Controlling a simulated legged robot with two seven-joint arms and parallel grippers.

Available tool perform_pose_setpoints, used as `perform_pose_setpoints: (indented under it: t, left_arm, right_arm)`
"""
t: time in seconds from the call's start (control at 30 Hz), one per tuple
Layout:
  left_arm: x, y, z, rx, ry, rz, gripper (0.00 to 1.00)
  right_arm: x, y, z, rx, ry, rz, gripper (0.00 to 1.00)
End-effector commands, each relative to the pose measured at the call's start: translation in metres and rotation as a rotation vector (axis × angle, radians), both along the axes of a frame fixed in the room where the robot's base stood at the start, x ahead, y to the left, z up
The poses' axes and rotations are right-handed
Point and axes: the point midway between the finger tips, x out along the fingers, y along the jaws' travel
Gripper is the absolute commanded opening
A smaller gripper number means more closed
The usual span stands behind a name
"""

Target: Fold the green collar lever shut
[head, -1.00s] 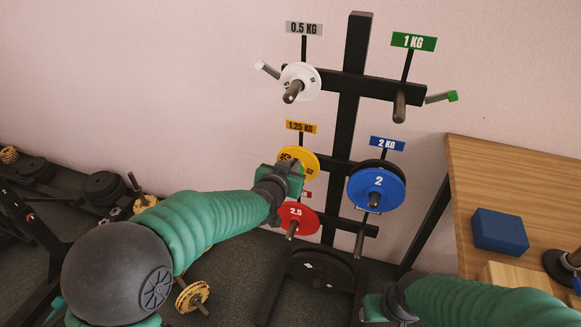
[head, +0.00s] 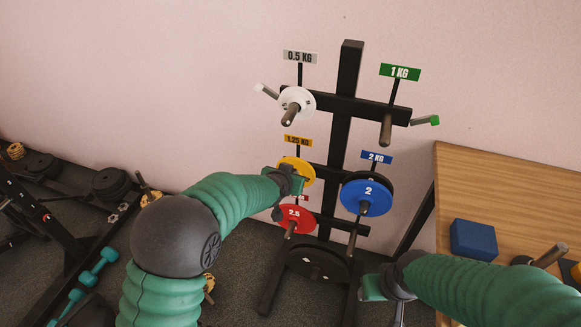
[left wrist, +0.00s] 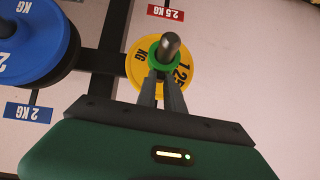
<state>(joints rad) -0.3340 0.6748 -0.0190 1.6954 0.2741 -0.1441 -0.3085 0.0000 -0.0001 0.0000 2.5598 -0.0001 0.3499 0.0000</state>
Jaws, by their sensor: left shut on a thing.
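A green ring-shaped collar (left wrist: 166,62) sits around the metal peg (left wrist: 168,45) in front of the yellow 1.25 plate (left wrist: 134,68) in the left wrist view. My left gripper (left wrist: 162,80) has its two fingers shut on this collar. In the head view my left gripper (head: 292,182) is at the yellow plate (head: 305,168) and hides the collar. A grey lever with a green end (head: 426,121) sticks out to the right of the 1 KG peg (head: 386,130). My right gripper (head: 374,287) is low, left of the table; its fingers are not clear.
The black rack also holds a white plate (head: 297,101), a blue plate (head: 366,197) and a red plate (head: 290,214). A wooden table (head: 500,190) with a blue block (head: 473,239) stands right. Weights lie on the floor at left.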

Motion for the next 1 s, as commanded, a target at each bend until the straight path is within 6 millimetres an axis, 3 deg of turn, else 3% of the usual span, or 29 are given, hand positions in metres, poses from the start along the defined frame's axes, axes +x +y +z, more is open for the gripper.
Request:
perform_pose_setpoints:
  t: [0.23, 0.27, 0.43, 0.77, 0.87, 1.0]
  left_arm:
    - [0.0, 0.0, 0.0, -0.001, -0.003, 0.0, 0.0]
    - [0.0, 0.0, 0.0, -0.001, -0.003, 0.0, 0.14]
    - [0.0, 0.0, 0.0, -0.001, -0.003, 0.0, 0.35]
    - [-0.003, 0.0, 0.003, -0.001, -0.003, 0.0, 0.35]
    - [-0.014, 0.003, 0.013, -0.001, -0.004, 0.0, 0.35]
    - [-0.042, 0.01, 0.038, -0.001, -0.006, -0.002, 0.35]
  right_arm:
    - [0.0, 0.0, -0.001, 0.0, 0.001, 0.0, 0.51]
    - [0.0, 0.0, -0.001, 0.0, 0.001, 0.0, 0.51]
    - [0.0, 0.0, -0.001, 0.0, 0.001, 0.0, 0.51]
    - [0.0, 0.0, -0.001, 0.0, 0.001, 0.0, 0.51]
    - [0.0, 0.0, 0.001, 0.0, 0.0, 0.0, 0.51]
    - [0.0, 0.0, 0.005, 0.0, 0.0, 0.0, 0.51]
